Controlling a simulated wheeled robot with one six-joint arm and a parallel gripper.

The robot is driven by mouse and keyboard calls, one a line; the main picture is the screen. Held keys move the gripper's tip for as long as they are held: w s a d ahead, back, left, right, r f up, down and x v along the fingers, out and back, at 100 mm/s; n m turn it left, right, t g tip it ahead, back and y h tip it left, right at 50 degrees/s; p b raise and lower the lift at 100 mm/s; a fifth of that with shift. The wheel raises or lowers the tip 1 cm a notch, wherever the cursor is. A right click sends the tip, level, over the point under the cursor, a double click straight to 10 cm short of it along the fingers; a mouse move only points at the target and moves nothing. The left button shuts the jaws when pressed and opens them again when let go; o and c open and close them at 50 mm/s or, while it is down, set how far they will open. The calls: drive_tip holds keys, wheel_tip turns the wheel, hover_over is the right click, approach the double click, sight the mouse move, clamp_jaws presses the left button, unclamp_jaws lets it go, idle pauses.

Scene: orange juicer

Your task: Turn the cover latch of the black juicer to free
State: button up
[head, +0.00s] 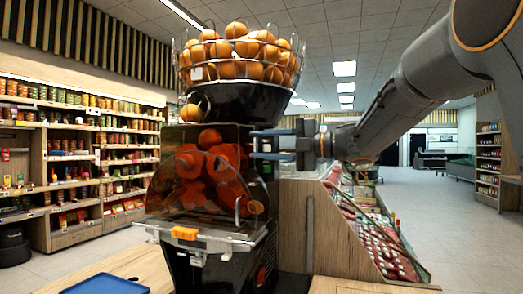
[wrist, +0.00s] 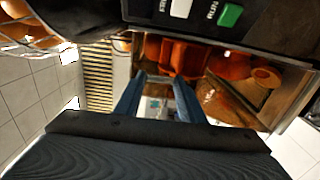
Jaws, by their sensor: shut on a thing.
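The black juicer (head: 225,105) stands on a wooden counter, with a wire basket of oranges on top. Its clear front cover (head: 165,205) has an orange tab at its lower edge, and red-orange press drums show behind it. My gripper (head: 254,145) reaches in from the right, level, with its blue fingers at the juicer's right side, beside the upper edge of the cover. The fingers are shut on the cover latch, which they mostly hide. In the wrist view, my fingers (wrist: 157,82) point at the juicer's front, below a panel with a green and a white button.
A blue tray (head: 107,285) lies on the counter at the front left. A wooden display stand with red packs (head: 385,240) is close on the right, under my arm. Stocked shelves (head: 70,150) line the left wall. The right aisle floor is clear.

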idle(0.3)
drive_tip(key=o, duration=1)
drive_tip(key=shift+o, duration=0.2)
drive_tip(key=b+v, duration=0.1)
drive_tip(key=v, duration=0.7)
